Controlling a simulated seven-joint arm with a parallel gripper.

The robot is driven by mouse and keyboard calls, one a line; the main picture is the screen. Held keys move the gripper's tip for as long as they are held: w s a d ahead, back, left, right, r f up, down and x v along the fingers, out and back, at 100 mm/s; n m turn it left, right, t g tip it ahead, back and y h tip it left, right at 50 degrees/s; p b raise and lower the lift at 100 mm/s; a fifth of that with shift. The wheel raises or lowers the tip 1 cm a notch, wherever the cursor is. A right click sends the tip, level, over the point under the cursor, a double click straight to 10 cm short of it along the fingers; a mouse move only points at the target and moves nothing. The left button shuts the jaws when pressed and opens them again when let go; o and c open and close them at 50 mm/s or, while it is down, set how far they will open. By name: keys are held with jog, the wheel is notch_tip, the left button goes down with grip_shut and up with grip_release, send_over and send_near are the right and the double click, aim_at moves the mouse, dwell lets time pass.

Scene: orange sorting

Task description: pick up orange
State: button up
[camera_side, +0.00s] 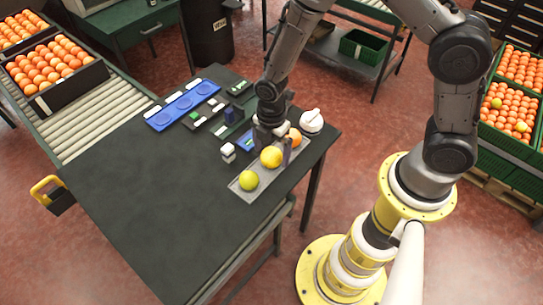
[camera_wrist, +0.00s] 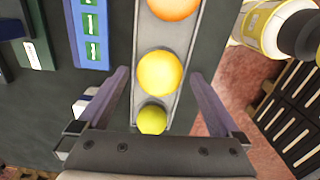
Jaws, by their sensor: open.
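An orange (camera_side: 295,138) sits at the far end of a narrow grey tray (camera_side: 263,182) on the dark table, partly behind my gripper in the side view. It also shows cut off at the top of the wrist view (camera_wrist: 174,7). A yellow fruit (camera_side: 270,157) lies mid-tray and a green one (camera_side: 249,180) at the near end. My gripper (camera_wrist: 159,73) is open and points down over the tray. In the wrist view its fingers stand either side of the row, with the yellow fruit (camera_wrist: 160,73) seen between the tips and the orange beyond them. Contact cannot be told.
A white rounded device (camera_side: 311,121) stands close beyond the orange. A small white block (camera_side: 228,151) and a blue panel (camera_side: 184,104) are left of the tray. The table's near left part is clear. Crates of oranges (camera_side: 60,62) stand on a roller conveyor (camera_side: 97,116).

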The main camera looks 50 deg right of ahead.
jog(key=shift+f, duration=0.75)
jog(key=c, duration=1.4)
jog(key=shift+r, duration=0.1)
